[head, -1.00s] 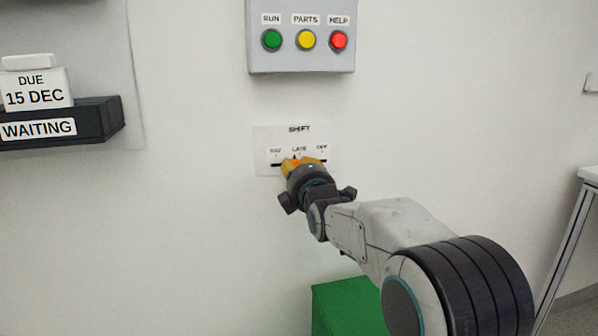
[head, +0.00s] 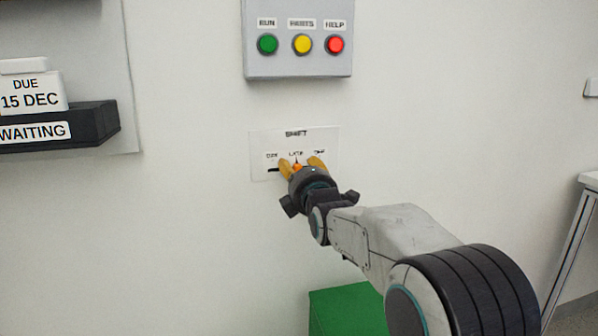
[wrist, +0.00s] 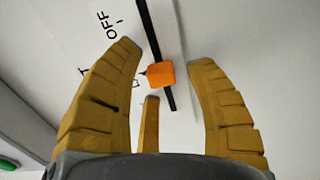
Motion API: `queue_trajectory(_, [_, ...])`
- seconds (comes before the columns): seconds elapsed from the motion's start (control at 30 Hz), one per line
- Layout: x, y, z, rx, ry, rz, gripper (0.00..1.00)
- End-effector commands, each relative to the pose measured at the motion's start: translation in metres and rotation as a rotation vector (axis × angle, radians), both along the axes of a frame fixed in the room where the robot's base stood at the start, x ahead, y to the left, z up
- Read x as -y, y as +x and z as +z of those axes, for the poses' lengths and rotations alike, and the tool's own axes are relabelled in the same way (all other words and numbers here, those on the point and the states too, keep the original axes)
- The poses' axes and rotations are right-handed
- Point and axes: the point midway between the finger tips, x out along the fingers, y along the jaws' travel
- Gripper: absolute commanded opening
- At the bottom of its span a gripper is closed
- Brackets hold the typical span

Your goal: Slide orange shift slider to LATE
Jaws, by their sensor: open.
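The orange shift slider (head: 297,167) sits on its dark track below the LATE label (head: 296,154) on the white SHIFT plate (head: 325,137). My gripper (head: 301,163) is open in front of the plate, its yellow fingers on either side of the slider. In the wrist view, the orange slider (wrist: 161,75) lies between the spread outer fingers of my gripper (wrist: 157,58), with visible gaps on both sides. A shorter middle finger ends just below the slider; I cannot tell whether it touches. The fingers hide part of the labels; OFF shows.
A grey box with green, yellow and red buttons (head: 302,44) is mounted above the plate. A dark WAITING tray (head: 92,125) is on the wall at left. A green box (head: 345,310) stands below my arm. A table (head: 580,215) is at the right edge.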

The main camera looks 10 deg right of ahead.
Motion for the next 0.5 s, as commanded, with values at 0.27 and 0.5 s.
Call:
queue_trajectory(0.27, [0.0,-0.009,-0.001,-0.003,0.0,0.0,0.5])
queue_trajectory(0.5, [0.0,-0.044,0.0,-0.001,0.0,0.0,0.5])
